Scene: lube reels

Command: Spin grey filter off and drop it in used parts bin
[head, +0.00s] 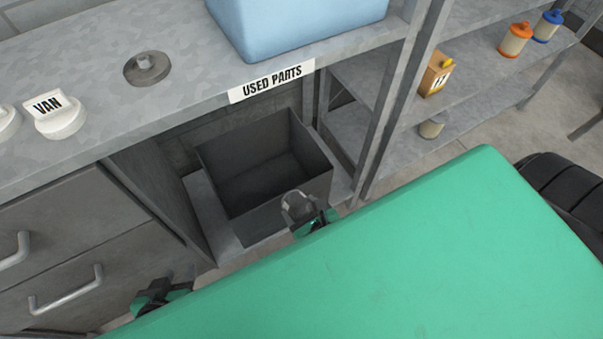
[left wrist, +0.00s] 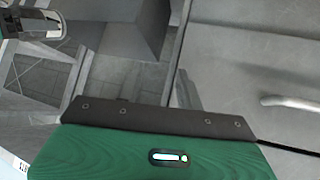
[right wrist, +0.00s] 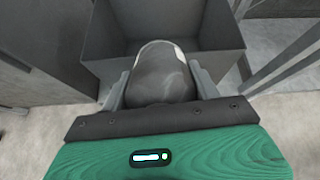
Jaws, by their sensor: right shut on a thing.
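The grey filter (head: 297,204) is a dark grey cylinder between the fingers of my right gripper (head: 312,216). In the right wrist view the filter (right wrist: 160,72) fills the space between both fingers, pointing at the bin. The used parts bin (head: 262,222) is an open dark grey box that looks empty. In the head view the filter overlaps the bin's front right wall; whether it is over the opening is unclear. My left gripper (head: 158,292) is low at the left, by the drawers. In the left wrist view its fingers are apart with nothing between them.
The bin stands in a bay under the grey bench (head: 200,85), below a USED PARTS label (head: 272,81). A blue tub (head: 300,22) and a round grey part (head: 147,67) are on the bench. Drawers (head: 70,240) are left, shelving (head: 480,75) right. A green surface (head: 380,250) hides the lower right.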

